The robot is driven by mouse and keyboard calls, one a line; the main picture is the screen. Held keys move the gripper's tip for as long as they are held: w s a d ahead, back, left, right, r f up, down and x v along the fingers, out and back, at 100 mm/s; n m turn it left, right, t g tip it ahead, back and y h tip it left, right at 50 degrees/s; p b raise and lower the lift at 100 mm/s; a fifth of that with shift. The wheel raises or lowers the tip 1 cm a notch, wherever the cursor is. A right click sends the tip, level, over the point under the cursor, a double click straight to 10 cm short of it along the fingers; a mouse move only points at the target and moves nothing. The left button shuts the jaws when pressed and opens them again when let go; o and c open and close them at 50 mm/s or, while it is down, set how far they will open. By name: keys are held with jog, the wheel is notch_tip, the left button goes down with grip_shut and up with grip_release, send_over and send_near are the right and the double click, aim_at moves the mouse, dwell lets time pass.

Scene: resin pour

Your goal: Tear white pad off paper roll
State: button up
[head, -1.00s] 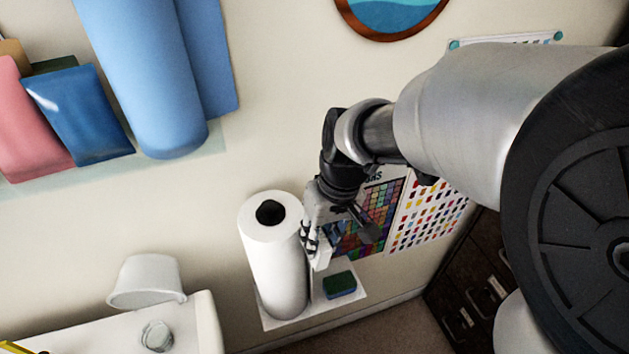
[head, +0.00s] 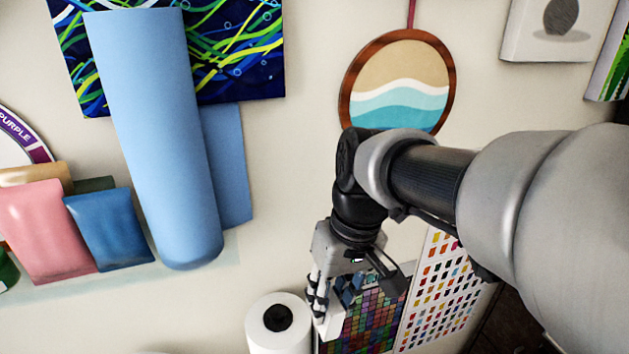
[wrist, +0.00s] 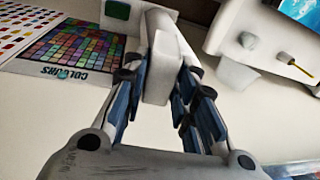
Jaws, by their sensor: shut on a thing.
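The white paper roll (head: 278,340) stands upright at the bottom of the head view, its dark core hole facing up. Only its top part shows there. My gripper (head: 325,300) is just right of the roll's top, pointing down. It is shut on a white pad (head: 331,322), a small pale block. In the wrist view the pad (wrist: 158,70) sits between the two blue-lined fingers of my gripper (wrist: 160,85). In the head view the pad is close beside the roll; I cannot tell whether they touch.
Colour charts (head: 440,290) hang on the wall behind my gripper. A blue roll (head: 160,140) and pink and blue pouches (head: 40,230) are at the left. A round wave picture (head: 400,85) hangs above the arm.

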aim_at(343, 322)
jog(key=shift+s+d+r, duration=0.2)
jog(key=shift+s+d, duration=0.05)
jog(key=shift+s, duration=0.6)
jog(key=shift+s+d+r, duration=0.2)
jog(key=shift+s+d, duration=0.05)
jog(key=shift+s, duration=0.6)
jog(key=shift+s+d+r, duration=0.2)
jog(key=shift+s+d, duration=0.05)
jog(key=shift+s, duration=0.6)
jog(key=shift+r, duration=0.1)
